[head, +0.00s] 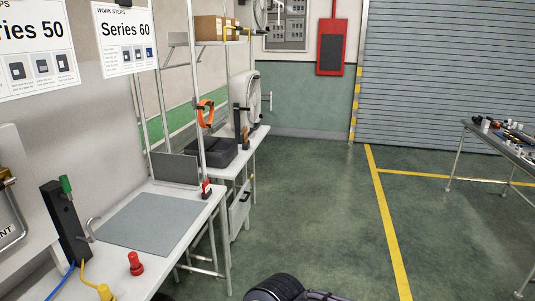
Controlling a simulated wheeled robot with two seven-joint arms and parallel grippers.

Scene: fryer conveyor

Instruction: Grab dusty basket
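I cannot make out a dusty basket in the head view. A black box-like item (208,152) sits on the farther bench, but I cannot tell what it is. Neither of my grippers shows. A dark rounded part at the bottom edge, right of the near bench, looks like part of my own arm.
The near workbench (205,191) holds a grey mat (150,222), a red button (135,263) and a dark upright post. A white round device (245,99) stands on the farther bench. A cluttered table (511,148) stands at right. Green floor (310,200) between is clear, crossed by yellow lines.

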